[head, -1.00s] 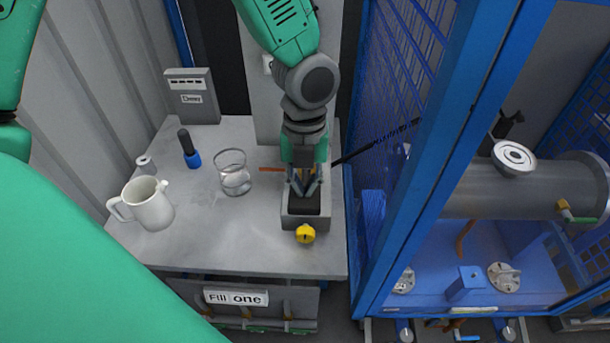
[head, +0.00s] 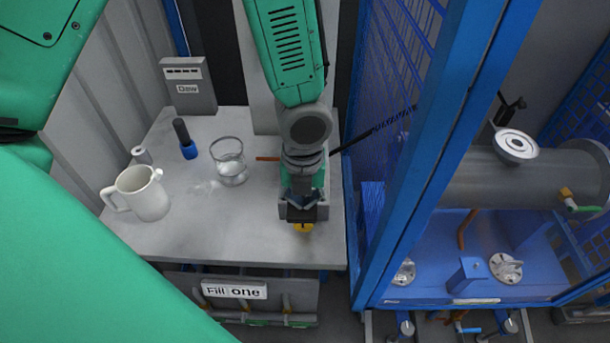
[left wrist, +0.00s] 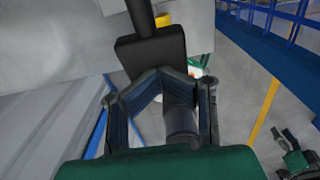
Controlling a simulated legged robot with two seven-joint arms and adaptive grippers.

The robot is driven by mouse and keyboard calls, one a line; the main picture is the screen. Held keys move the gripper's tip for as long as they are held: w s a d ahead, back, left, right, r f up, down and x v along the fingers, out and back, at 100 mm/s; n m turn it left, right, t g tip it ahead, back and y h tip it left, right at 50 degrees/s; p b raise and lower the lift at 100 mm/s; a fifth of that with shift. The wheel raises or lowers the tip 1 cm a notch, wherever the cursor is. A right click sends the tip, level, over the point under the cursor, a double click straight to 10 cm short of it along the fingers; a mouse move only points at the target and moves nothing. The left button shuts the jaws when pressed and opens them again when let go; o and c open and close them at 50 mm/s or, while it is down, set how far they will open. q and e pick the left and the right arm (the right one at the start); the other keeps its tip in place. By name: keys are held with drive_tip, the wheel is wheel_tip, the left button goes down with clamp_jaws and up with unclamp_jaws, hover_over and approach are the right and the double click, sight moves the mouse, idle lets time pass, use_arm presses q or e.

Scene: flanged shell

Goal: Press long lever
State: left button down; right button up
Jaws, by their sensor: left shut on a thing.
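My left gripper (head: 302,198) is over the grey box (head: 322,207) at the right edge of the table. Its fingers are closed on a black block (head: 301,214), which hides most of the box's top. In the left wrist view the black block (left wrist: 150,58) sits at the fingertips, with a dark rod running up from it. I cannot tell for sure whether this is the long lever. A long thin black rod (head: 375,130) also slants from behind the box into the blue mesh frame. A yellow knob (head: 304,228) on the box's front is partly covered.
A blue post (head: 425,150) and mesh cage are close on the right.

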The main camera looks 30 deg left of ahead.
use_arm(q)
drive_tip(key=r+p, duration=0.3)
drive_tip(key=r, duration=0.1)
drive_tip(key=shift+s+d+p, duration=0.15)
drive_tip(key=shift+s+p, duration=0.05)
drive_tip(key=shift+p, duration=0.2)
wheel_tip(320, 180, up, 9)
drive_tip(key=s, duration=0.1)
drive_tip(key=shift+s+d, duration=0.25)
use_arm(e)
drive_tip(key=shift+s+a+r, duration=0.1)
drive_tip(key=shift+a+r, duration=0.15)
drive_tip(key=shift+r, duration=0.5)
drive_tip(key=shift+s+a+r, duration=0.1)
drive_tip(key=shift+a+r, duration=0.15)
drive_tip(key=shift+r, duration=0.55)
drive_tip(key=shift+a+r, duration=0.25)
drive_tip(key=shift+r, duration=0.5)
use_arm(q)
drive_tip(key=shift+d, duration=0.4)
use_arm(e)
drive_tip(key=shift+d+f, duration=0.1)
drive_tip(key=shift+d, duration=0.2)
